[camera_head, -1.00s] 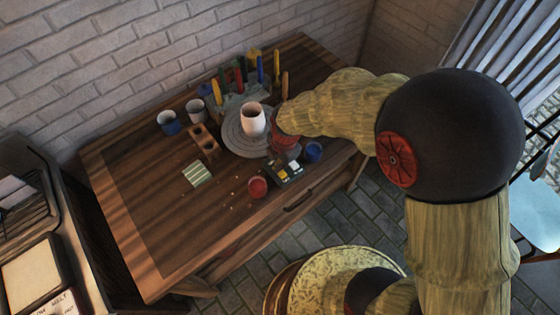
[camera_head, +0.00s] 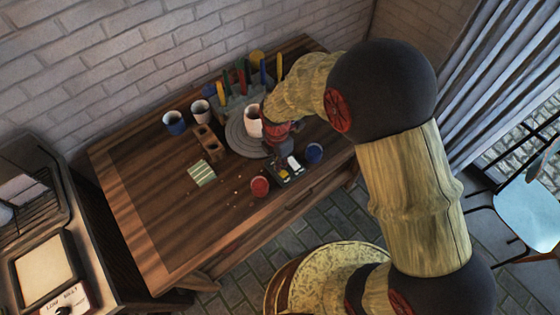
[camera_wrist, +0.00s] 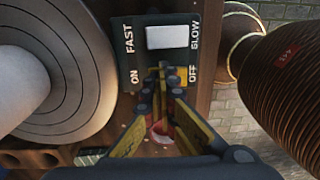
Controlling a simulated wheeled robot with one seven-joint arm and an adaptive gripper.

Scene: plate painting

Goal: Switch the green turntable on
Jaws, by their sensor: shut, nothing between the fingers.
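The turntable is a grey ringed disc (camera_head: 238,138) on the wooden table, with a whitish cup (camera_head: 253,121) on it. In the wrist view the disc (camera_wrist: 70,85) fills the left side. Its dark control panel (camera_wrist: 130,20) carries a white switch (camera_wrist: 166,37) between FAST and SLOW. A yellow switch (camera_wrist: 177,78) shows partly beside the OFF label; my fingers cover the rest of it. My gripper (camera_wrist: 161,72) is shut and empty, its tips over the panel between ON and OFF. Contact with the yellow switch cannot be told. In the head view my gripper (camera_head: 283,146) is above the panel.
Red (camera_head: 260,186) and blue (camera_head: 314,153) paint pots flank the panel. A brown block with holes (camera_head: 207,142), two cups and a tool holder stand beside and behind the turntable. The table's left part is mostly clear. A brown ribbed object (camera_wrist: 290,85) is at right in the wrist view.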

